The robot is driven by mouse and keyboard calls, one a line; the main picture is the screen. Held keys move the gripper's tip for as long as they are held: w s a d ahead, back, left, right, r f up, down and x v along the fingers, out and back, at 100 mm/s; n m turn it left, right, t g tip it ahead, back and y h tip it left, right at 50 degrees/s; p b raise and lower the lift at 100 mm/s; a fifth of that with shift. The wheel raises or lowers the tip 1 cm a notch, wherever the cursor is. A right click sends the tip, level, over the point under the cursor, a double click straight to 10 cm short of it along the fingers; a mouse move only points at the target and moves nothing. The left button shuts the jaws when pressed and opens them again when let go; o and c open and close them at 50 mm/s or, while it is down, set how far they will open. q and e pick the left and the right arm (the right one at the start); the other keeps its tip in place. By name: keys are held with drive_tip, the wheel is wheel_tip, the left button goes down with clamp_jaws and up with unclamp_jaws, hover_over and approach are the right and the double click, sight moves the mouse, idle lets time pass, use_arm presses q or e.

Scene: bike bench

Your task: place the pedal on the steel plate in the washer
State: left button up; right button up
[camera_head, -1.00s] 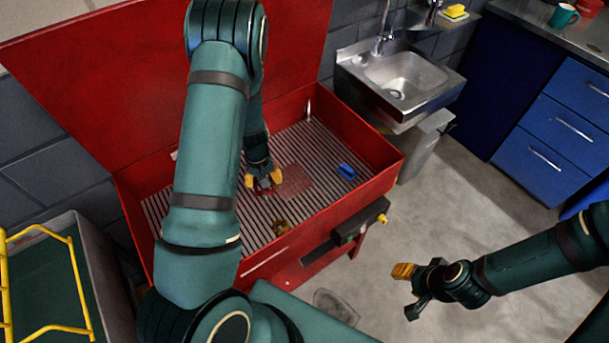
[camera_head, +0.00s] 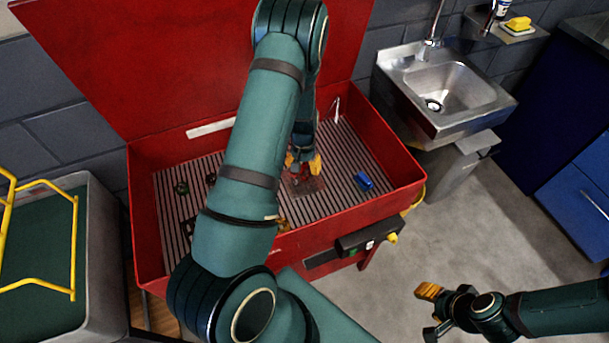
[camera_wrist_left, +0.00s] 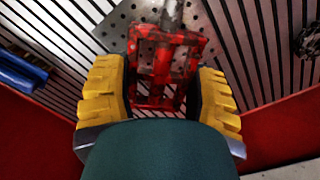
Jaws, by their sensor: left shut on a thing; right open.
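The pedal (camera_wrist_left: 165,62), a red cage with dark smudges and a grey spindle pointing away, is between the yellow fingers of my left gripper (camera_wrist_left: 163,95), which is shut on it. In the head view my left gripper (camera_head: 303,164) is low in the red washer (camera_head: 350,213), over the far part of the steel plate (camera_head: 309,187). The perforated plate (camera_wrist_left: 122,28) lies behind the pedal in the wrist view. I cannot tell whether the pedal touches it. My right gripper (camera_head: 432,312) is open and empty, outside the washer at lower right.
A blue block (camera_head: 363,181) lies on the slatted floor right of the plate. Small dark parts (camera_head: 181,187) lie at left, and a brassy part (camera_head: 283,225) is partly hidden by my left arm. The washer's walls surround the floor. A sink (camera_head: 445,95) stands behind right.

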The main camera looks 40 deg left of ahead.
sight(304, 173)
use_arm(q)
drive_tip(key=shift+w+f+b, duration=0.1)
drive_tip(key=shift+f+b, duration=0.25)
drive_tip(key=shift+f, duration=1.95)
drive_tip(key=shift+f, duration=0.2)
drive_tip(key=o, duration=1.2)
drive_tip(key=shift+o, duration=0.2)
drive_tip(key=shift+r, duration=0.1)
drive_tip(key=shift+r, duration=0.25)
wheel_tip(304, 173, up, 12)
drive_tip(key=shift+f+p, duration=0.1)
drive_tip(key=shift+p, duration=1)
